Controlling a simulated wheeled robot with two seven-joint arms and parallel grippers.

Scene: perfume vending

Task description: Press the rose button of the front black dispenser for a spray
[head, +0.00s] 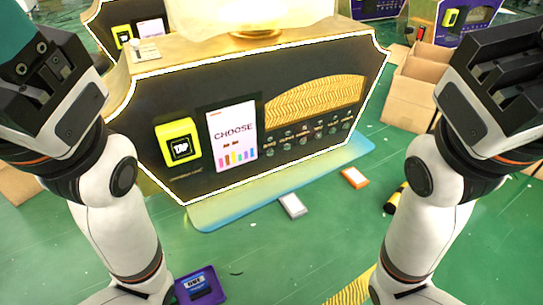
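The front black dispenser (180,95) stands in the middle of the head view, with a black front panel edged in white. Small round buttons (306,138) run in two rows at the lower right of the panel, under a gold wavy arch (315,98). Their labels are too small to read, so I cannot tell which is rose. My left gripper (50,70) is raised at the upper left, apart from the panel. My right gripper (495,65) is raised at the upper right, apart from the buttons. Their fingers do not show clearly.
The panel carries a yellow TAP reader (178,142) and a white CHOOSE screen (232,135). A white box (293,206) and an orange-edged box (355,178) lie in front. A cardboard box (418,85) stands at right, a purple tray (200,288) at lower left. Green floor between is mostly clear.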

